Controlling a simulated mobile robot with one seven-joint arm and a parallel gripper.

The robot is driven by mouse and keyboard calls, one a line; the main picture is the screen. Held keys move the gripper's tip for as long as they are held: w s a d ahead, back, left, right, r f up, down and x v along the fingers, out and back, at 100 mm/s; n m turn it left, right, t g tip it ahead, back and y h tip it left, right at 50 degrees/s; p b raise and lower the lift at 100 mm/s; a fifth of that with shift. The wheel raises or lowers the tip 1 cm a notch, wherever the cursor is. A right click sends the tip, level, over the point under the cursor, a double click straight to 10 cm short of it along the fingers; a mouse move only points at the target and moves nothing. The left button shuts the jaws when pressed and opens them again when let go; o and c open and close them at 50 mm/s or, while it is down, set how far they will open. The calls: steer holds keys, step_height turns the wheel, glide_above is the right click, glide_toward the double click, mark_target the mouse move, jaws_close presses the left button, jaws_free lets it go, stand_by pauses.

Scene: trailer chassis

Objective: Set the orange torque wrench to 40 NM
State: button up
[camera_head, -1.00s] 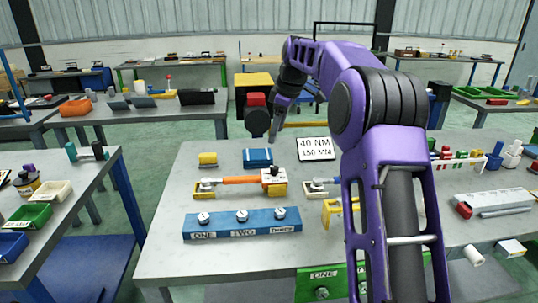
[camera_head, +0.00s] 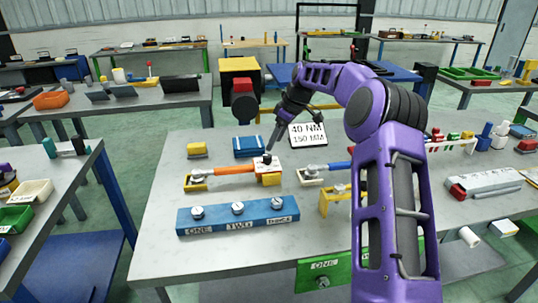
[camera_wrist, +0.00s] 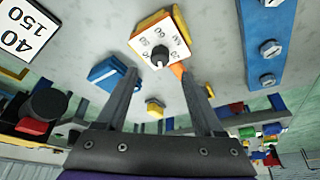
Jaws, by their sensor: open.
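The orange torque wrench (camera_head: 233,170) lies on the grey table in a yellow holder. At its right end is a yellow block with a white dial face (camera_head: 270,166) and a small black knob (camera_head: 267,158). In the wrist view the dial face (camera_wrist: 170,35) carries printed numbers, too small to read surely, around the black knob (camera_wrist: 160,57). My gripper (camera_head: 272,147) is just above the dial, pointing down. In the wrist view my gripper (camera_wrist: 157,75) is open, its fingers apart with the knob showing between and beyond the tips. Contact cannot be told.
A sign (camera_head: 308,135) reading 40 NM, 150 MM stands behind the wrench. A blue-handled wrench (camera_head: 338,166) lies to the right. A blue block with several knobs (camera_head: 238,216) is in front. A blue box (camera_head: 249,146) and a yellow box (camera_head: 197,150) are behind.

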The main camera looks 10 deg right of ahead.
mark_target(268, 155)
steer(key=x, duration=0.6)
steer(key=shift+w+a+f, duration=0.1)
steer(key=shift+f, duration=0.2)
jaws_close()
